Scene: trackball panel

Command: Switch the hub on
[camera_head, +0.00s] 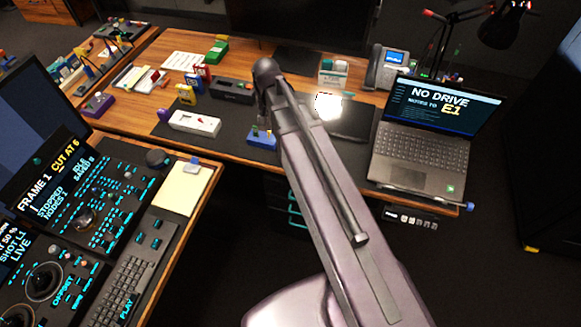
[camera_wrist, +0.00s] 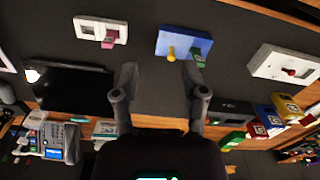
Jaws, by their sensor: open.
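No label in view clearly names the hub. A black strip with a row of small pale markings (camera_head: 410,218) hangs under the desk's front edge below the laptop, and I cannot tell if it is the hub. A blue box (camera_head: 262,142) on the dark mat also shows in the wrist view (camera_wrist: 200,45), with a yellow knob and a green switch. A white box with a pink switch (camera_wrist: 88,28) is beside it. My gripper (camera_wrist: 159,68) is open and empty, its fingertips apart and near the blue box in the wrist view.
A white box with a red knob (camera_head: 195,123) lies left of the blue box. The laptop (camera_head: 420,160) reads "NO DRIVE". A phone (camera_head: 387,68), black case (camera_head: 232,90) and small coloured boxes stand behind. The console (camera_head: 85,215) fills the left.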

